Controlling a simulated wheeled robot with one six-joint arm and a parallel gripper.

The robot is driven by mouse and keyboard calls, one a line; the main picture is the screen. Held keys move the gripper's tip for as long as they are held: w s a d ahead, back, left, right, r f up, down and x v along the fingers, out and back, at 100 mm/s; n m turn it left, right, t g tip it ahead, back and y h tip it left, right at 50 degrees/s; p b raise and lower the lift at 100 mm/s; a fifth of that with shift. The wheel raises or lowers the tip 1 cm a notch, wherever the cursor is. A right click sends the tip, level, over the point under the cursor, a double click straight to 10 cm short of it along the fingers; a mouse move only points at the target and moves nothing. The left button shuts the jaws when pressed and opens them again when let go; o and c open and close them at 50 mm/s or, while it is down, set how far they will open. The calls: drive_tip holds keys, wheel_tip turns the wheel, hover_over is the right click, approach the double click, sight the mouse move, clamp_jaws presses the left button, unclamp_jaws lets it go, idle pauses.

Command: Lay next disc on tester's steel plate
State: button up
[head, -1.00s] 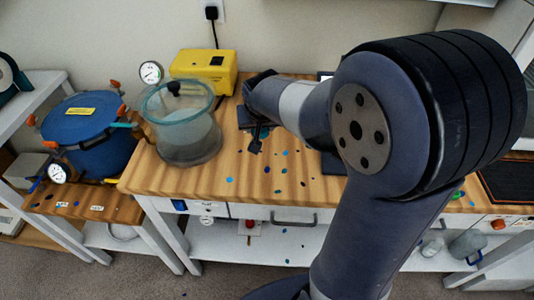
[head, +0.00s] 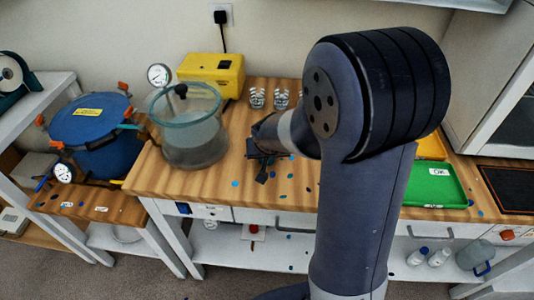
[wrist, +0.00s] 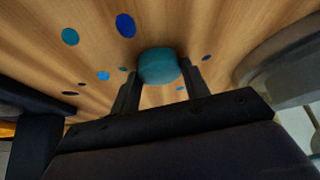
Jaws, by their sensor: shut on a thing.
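My gripper (wrist: 158,78) is shut on a teal disc (wrist: 158,62), which sits between the two fingertips in the wrist view. Wood tabletop shows beyond the disc; I cannot tell the gap between them. In the head view my gripper (head: 262,168) hangs over the wood bench, just right of the clear vacuum chamber (head: 193,135). The disc cannot be made out there. I cannot make out the tester or its steel plate in either view; my arm covers the middle of the bench.
Blue spots dot the bench. A yellow pump (head: 213,75) and small clear cups (head: 257,98) stand behind. A blue pressure pot (head: 92,125) is at left. A green tray (head: 432,184), a yellow tray (head: 430,146) and a dark mat (head: 507,187) lie at right.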

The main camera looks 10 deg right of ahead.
drive_tip(key=o, duration=1)
